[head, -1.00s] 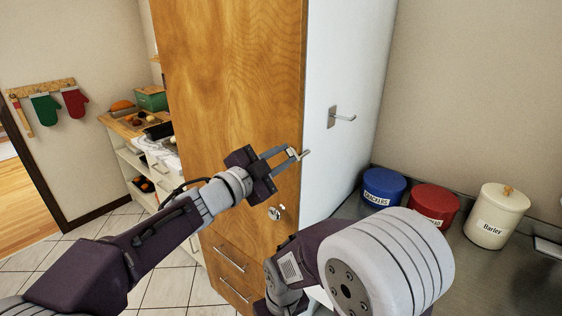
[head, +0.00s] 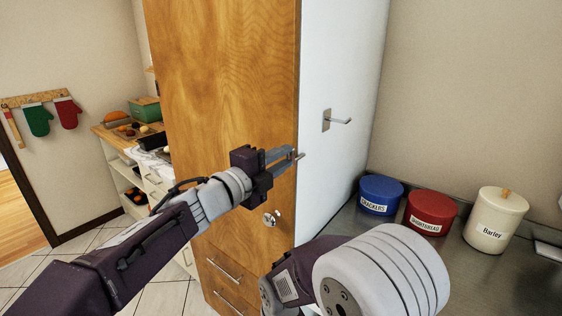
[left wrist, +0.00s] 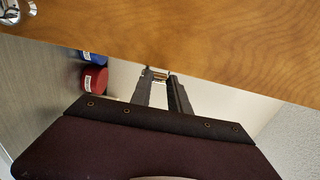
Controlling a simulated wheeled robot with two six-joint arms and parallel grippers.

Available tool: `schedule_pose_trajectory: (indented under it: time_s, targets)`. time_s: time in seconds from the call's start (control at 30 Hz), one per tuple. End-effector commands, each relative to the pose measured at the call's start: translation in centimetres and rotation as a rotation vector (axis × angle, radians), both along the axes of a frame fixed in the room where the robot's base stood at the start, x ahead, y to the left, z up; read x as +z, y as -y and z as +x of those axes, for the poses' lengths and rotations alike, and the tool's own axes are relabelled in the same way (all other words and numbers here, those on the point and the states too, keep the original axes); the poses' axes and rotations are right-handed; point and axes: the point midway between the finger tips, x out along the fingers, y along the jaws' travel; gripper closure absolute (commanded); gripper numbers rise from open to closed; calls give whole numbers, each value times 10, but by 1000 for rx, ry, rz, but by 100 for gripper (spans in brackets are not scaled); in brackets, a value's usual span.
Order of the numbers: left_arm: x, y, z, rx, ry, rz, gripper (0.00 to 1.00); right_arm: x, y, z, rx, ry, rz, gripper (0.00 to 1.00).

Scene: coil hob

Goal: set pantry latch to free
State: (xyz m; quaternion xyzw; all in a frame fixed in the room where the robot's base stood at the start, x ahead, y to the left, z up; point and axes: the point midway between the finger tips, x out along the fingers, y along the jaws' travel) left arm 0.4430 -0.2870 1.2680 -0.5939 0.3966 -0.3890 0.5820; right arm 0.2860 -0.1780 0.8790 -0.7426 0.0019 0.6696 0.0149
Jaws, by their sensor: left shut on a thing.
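The tall wooden pantry door (head: 225,80) fills the middle of the head view. My left gripper (head: 295,156) is at its right edge, fingers shut on a small metal piece (head: 301,155) that sticks out there, apparently the pantry latch. In the left wrist view, the fingertips (left wrist: 160,76) meet at this small piece, mostly hidden between them. Its setting cannot be read. A round silver lock or knob (head: 271,218) sits lower on the door. My right arm shows at the bottom; its gripper is out of view.
Blue (head: 381,194), red (head: 431,213) and cream (head: 495,219) canisters stand on the grey counter at right. Drawers with bar handles are below the door. Open floor lies at left.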

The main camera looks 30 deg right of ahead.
Motion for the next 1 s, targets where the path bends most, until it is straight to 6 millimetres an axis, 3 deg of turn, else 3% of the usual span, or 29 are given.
schedule_pose_trajectory:
  time_s: [0.6, 0.63, 0.7, 1.0]
  targets:
    - [-1, 1, -1, -1, 33, 17, 100, -2, 0, 0, 0, 0, 0, 64]
    - [-1, 1, -1, -1, 33, 17, 73, -2, 0, 0, 0, 0, 0, 64]
    - [-1, 1, -1, -1, 33, 17, 56, -2, 0, 0, 0, 0, 0, 64]
    - [-1, -1, -1, 0, 33, 15, 56, -3, 0, 0, 0, 0, 0, 64]
